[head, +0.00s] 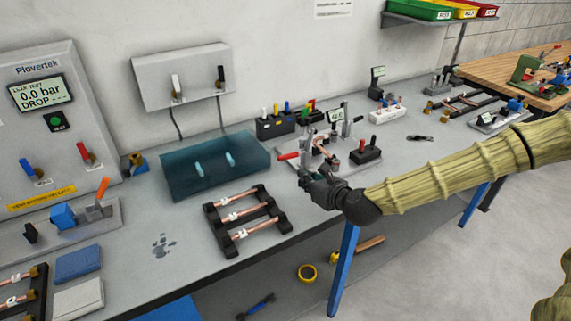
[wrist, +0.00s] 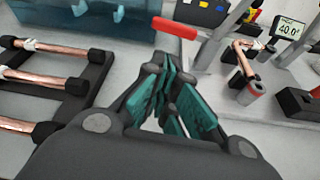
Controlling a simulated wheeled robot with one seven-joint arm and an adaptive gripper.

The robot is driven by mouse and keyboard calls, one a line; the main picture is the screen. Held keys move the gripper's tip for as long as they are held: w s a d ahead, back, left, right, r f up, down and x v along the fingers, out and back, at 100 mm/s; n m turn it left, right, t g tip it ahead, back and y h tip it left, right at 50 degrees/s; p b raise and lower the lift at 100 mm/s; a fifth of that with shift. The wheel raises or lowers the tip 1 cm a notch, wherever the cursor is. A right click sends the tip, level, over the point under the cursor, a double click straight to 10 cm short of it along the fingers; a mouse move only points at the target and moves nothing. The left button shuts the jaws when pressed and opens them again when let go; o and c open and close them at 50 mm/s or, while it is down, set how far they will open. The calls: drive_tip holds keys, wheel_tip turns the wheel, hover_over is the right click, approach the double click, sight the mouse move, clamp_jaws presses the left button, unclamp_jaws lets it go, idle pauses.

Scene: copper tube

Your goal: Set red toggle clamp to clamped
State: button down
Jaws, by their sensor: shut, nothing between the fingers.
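The red toggle clamp's handle (head: 288,156) sticks out to the left, lying nearly level, from a fixture plate on the bench. In the wrist view the red handle (wrist: 175,28) lies just beyond the fingertips. My gripper (head: 309,177) is low at the front left of the fixture, its teal-padded fingers (wrist: 172,72) shut and empty. Whether a finger touches the handle I cannot tell. The clamp's body and arm are partly hidden by my gripper and grey posts. A bent copper tube (wrist: 244,60) sits in the fixture to the right of my fingers.
A small display (wrist: 289,29) reads 40.0° behind the fixture. A black rack (head: 225,212) with copper tubes stands left of my gripper. A teal transparent box (head: 190,180) is behind that rack.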

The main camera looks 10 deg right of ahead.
drive_tip(key=shift+s+a+r, duration=0.1)
drive_tip(key=shift+s+r, duration=0.15)
drive_tip(key=shift+p+x, duration=1.55)
drive_tip(key=shift+x, duration=3.6)
drive_tip(key=shift+b, duration=0.5)
